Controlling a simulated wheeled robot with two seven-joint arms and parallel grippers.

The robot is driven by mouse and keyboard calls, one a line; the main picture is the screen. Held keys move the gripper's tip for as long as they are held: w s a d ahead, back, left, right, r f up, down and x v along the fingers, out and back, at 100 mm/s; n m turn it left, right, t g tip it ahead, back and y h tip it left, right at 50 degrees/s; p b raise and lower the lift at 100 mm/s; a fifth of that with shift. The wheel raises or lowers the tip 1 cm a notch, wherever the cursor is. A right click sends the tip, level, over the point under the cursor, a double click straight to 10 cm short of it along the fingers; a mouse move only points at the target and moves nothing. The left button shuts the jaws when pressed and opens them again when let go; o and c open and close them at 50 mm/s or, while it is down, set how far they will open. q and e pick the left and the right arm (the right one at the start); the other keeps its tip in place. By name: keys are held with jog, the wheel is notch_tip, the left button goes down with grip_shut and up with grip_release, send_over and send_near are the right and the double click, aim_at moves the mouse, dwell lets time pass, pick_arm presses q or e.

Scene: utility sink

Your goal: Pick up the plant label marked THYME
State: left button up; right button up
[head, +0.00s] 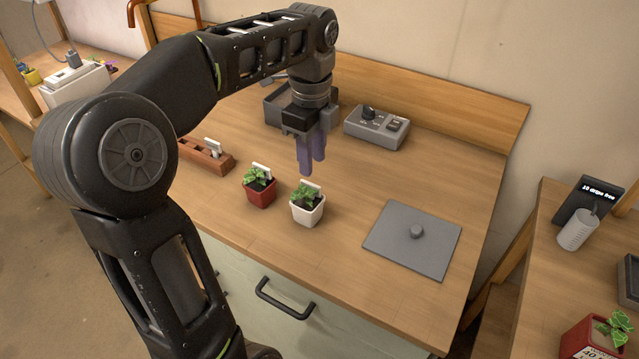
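A small white label (262,170) stands in a red pot (260,195) with a green plant. Another white label (312,188) stands in a white pot (308,213) beside it. A third white piece (212,145) stands in a brown wooden block (207,157) to the left. Any lettering is too small to read, so I cannot tell which one says THYME. My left gripper (312,165) points down above the table, behind the two pots. Its two fingers look apart, with nothing between them. My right gripper is not in view.
A grey box (392,127) with a knob stands behind the gripper, and a grey tray (278,108) is partly hidden by my arm. A grey plate (388,240) with a knob lies at the right. A side table (545,270) holds a dark display (584,203) and a red pot (590,343).

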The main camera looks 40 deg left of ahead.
aim_at(311, 183)
pick_arm(q)
jog(key=shift+s, duration=0.1)
jog(key=shift+f, duration=1.3)
jog(key=shift+a+f, duration=0.1)
jog(key=shift+f, duration=2.55)
jog(key=shift+s, duration=0.1)
grip_shut()
